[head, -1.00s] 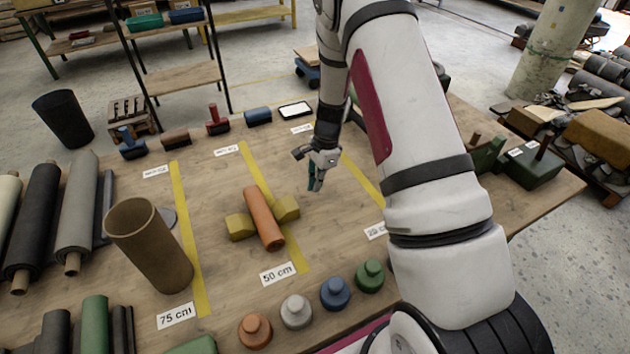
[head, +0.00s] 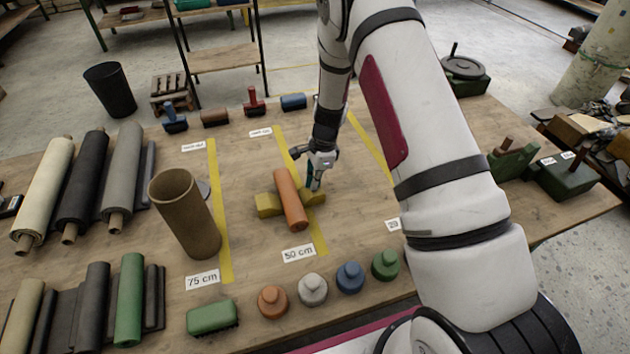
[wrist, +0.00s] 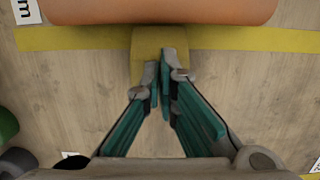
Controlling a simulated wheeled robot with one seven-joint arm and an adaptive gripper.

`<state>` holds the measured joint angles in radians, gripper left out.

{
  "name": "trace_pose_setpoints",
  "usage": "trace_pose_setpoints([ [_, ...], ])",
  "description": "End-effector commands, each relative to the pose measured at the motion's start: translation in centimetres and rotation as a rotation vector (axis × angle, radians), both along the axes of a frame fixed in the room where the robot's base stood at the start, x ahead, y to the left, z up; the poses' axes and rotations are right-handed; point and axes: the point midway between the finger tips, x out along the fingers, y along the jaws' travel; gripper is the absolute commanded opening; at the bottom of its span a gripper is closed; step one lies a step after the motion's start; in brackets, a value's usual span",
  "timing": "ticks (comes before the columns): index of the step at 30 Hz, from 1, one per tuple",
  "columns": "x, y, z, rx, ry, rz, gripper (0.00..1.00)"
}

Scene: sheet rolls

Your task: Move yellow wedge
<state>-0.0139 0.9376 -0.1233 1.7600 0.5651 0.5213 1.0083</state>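Two yellow wedges flank an orange roll (head: 290,200) on the wooden table, the left wedge (head: 268,205) and the right wedge (head: 316,198). My gripper (head: 315,184) is at the right wedge in the head view. In the wrist view, my gripper (wrist: 160,75) has its teal-padded fingers drawn nearly together, with only a thin gap. The fingertips overlap the yellow wedge (wrist: 160,38), which shows wider than the gap and on both sides of them. I see nothing between the pads. The orange roll (wrist: 160,10) lies just beyond; whether the fingers touch the wedge is unclear.
Yellow stripes cross the table, with a "50 cm" label (head: 299,253) near the roll. A brown tube (head: 186,215) stands to the left, near large sheet rolls (head: 88,180). Several knobbed weights (head: 312,289) line the front edge. Bare table lies right of the wedges.

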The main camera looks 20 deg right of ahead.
Motion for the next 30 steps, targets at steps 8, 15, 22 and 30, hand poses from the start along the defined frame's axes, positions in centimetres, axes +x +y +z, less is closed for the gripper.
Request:
trace_pose_setpoints([
  [8,-0.3,-2.4,-0.7,-0.002,0.013,-0.006,0.00],
  [15,-0.3,-9.1,-1.0,-0.004,0.015,-0.008,0.00],
  [22,-0.6,-12.3,-0.9,-0.006,0.015,-0.006,0.00],
  [30,-0.7,-12.5,-0.8,-0.006,0.015,-0.004,0.00],
])
